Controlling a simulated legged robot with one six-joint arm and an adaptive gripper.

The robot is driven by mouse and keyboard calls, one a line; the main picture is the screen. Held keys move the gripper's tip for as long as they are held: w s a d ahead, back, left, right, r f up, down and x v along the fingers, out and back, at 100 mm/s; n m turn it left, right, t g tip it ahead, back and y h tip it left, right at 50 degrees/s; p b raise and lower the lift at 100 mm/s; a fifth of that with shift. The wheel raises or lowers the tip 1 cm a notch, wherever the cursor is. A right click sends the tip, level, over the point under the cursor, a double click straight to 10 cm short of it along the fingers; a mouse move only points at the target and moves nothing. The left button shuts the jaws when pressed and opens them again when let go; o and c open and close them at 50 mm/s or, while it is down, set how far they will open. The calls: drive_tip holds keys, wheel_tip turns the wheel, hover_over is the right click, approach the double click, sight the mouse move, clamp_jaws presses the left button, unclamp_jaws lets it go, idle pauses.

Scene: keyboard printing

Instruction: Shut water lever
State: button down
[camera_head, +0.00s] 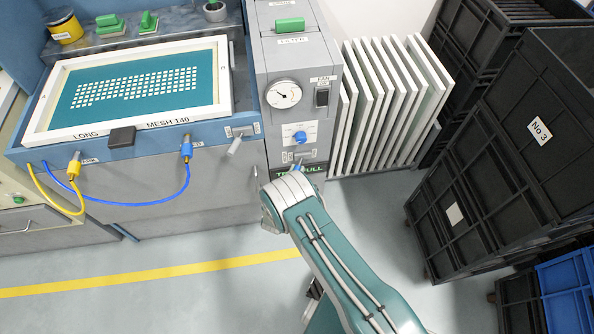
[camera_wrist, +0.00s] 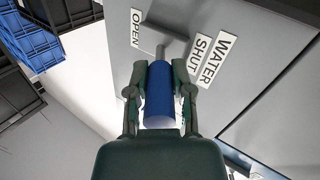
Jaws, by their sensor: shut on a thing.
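The water lever (camera_wrist: 160,100) has a blue cylindrical handle on a grey stem, mounted on a grey panel. My gripper (camera_wrist: 159,70) is shut on the blue handle, one dark green finger on each side. In the wrist view the OPEN label (camera_wrist: 135,28) is left of the stem. The SHUT label (camera_wrist: 198,53) and WATER label (camera_wrist: 216,59) are on the right. The lever's exact setting is hard to tell. In the head view my arm hides the gripper, and only a little blue of the lever (camera_head: 297,167) shows at its end.
The grey cabinet (camera_head: 300,70) carries a gauge (camera_head: 283,94), a blue knob (camera_head: 300,137) and a fan switch (camera_head: 322,97). White frames (camera_head: 395,100) stand right of it. Black crates (camera_head: 500,170) fill the right side. A screen unit (camera_head: 140,90) with hoses is at left.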

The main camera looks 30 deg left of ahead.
drive_tip(key=shift+a+r, duration=0.1)
drive_tip(key=shift+a, duration=0.05)
drive_tip(key=shift+c, duration=2.4)
unclamp_jaws()
drive_tip(key=shift+a, duration=0.1)
drive_tip(key=shift+s+d, duration=0.2)
drive_tip(key=shift+s, duration=0.15)
drive_tip(key=s+d, duration=0.1)
drive_tip(key=s, duration=1)
drive_tip(key=shift+d+f, duration=0.2)
